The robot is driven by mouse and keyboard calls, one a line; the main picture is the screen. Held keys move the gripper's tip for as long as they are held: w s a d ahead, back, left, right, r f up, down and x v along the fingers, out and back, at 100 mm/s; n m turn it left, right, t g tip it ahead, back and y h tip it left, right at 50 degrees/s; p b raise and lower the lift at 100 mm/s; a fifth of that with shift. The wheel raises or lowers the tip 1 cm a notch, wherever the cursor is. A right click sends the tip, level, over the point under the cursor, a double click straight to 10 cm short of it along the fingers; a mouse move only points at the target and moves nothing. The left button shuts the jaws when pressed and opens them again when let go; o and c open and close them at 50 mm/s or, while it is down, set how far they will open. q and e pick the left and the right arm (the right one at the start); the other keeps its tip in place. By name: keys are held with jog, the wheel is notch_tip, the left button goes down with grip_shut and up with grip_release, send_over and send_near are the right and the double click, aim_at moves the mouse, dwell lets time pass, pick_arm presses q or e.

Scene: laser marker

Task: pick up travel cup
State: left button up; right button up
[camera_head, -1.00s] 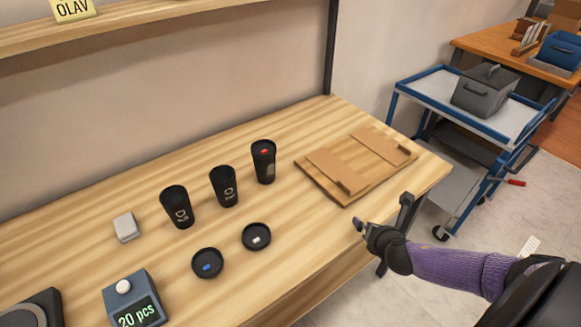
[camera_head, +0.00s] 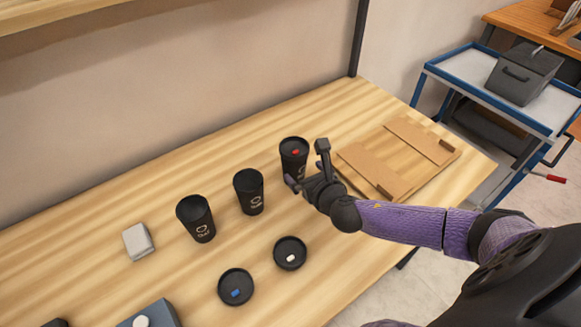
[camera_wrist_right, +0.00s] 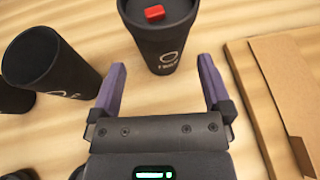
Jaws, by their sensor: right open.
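Three black travel cups stand upright in a row on the wooden table. The rightmost cup (camera_head: 293,153) has a lid with a red tab; the middle cup (camera_head: 249,190) and left cup (camera_head: 196,217) are open on top. My right gripper (camera_head: 307,165) is open and empty, close in front of the lidded cup and partly hiding it. In the right wrist view the lidded cup (camera_wrist_right: 160,45) stands just beyond the gap between the open fingers (camera_wrist_right: 162,85). Two loose black lids lie in front, one with a white tab (camera_head: 290,253), one with a blue tab (camera_head: 236,287). My left gripper is out of view.
A flat cardboard piece (camera_head: 385,165) lies right of the lidded cup, also in the wrist view (camera_wrist_right: 285,85). A small grey-white block (camera_head: 138,241) lies left of the cups. A blue-framed cart (camera_head: 470,75) with a grey bin (camera_head: 523,75) stands beyond the table's right end.

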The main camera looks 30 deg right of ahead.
aim_at(300, 164)
jog(key=b+x, duration=0.1)
jog(key=x, duration=0.1)
jog(key=b+x, duration=0.1)
jog(key=x, duration=0.2)
jog(key=shift+w+d+r, duration=0.1)
jog(key=shift+r, duration=0.1)
jog(key=shift+w, duration=0.3)
jog(key=shift+d+r, duration=0.1)
jog(key=c, duration=0.4)
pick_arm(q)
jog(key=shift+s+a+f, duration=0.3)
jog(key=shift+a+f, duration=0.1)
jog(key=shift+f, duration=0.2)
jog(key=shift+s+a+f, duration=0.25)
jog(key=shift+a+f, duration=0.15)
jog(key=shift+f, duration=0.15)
pick_arm(e)
jog(key=shift+c, duration=0.2)
